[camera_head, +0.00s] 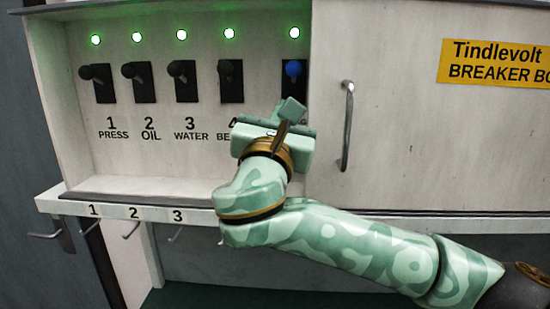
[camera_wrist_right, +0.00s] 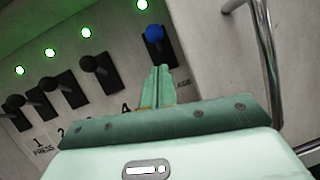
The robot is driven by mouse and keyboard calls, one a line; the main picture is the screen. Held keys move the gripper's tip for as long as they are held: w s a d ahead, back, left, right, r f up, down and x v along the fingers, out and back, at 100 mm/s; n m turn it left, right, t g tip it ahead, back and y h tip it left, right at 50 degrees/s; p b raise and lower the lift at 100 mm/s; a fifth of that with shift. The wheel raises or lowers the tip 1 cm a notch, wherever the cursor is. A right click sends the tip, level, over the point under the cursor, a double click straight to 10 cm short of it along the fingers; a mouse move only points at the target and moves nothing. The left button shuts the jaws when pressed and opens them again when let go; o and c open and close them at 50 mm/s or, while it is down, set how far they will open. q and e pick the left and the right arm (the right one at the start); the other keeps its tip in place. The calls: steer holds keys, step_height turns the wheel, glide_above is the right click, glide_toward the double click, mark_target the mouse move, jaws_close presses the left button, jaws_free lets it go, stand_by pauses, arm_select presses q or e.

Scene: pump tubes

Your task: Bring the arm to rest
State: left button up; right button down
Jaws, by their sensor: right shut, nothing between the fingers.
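My right arm comes in from the right in the head view. My right gripper (camera_head: 289,110) is shut and empty, in front of the panel just below the blue-knobbed switch (camera_head: 293,69). In the right wrist view the closed fingers (camera_wrist_right: 161,72) point toward the panel, and the blue knob (camera_wrist_right: 154,33) shows just beyond their tips. I see no contact between them. My left gripper is not in view.
Switches with black knobs stand left of the blue one, such as the PRESS switch (camera_head: 103,83), under lit green lamps. A metal handle (camera_head: 347,125) sticks out from the cover (camera_head: 410,140) right of the gripper. Numbered hooks (camera_head: 45,235) hang below the ledge (camera_head: 150,212).

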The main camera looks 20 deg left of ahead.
steer(key=d+b+v, duration=0.1)
steer(key=b+v, duration=0.2)
steer(key=v, duration=0.7)
steer(key=w+d+f+m+g+h, duration=0.1)
steer(key=w+d+f+m+g, duration=0.15)
steer(key=d+f+m, duration=0.5)
steer(key=w+d+f+m+g+h, duration=0.1)
steer(key=d+f+m+g, duration=0.3)
steer(key=f, duration=0.7)
steer(key=w+d+f+m+g, duration=0.15)
steer(key=d+f+m, duration=0.25)
steer(key=d+f, duration=0.4)
steer(key=s+d+f+m+g+h, duration=0.4)
steer(key=s+d+f+m+g, duration=0.55)
steer(key=s+d+f, duration=1.2)
steer(key=s+a+f+m+y+b, duration=0.15)
steer(key=f+b, duration=0.35)
steer(key=f, duration=1.3)
steer(key=s+a+f+m+y+b, duration=0.1)
steer(key=s+a+f+y+b, duration=0.2)
steer(key=f, duration=1.4)
steer(key=s+f+m+g+b, duration=0.3)
steer(key=s+f+b, duration=0.5)
steer(key=s+f, duration=1)
step_height(320, 180, down, 5)
steer(key=shift+s+r+g, duration=0.2)
steer(key=shift+s+g, duration=0.1)
steer(key=shift+g, duration=0.05)
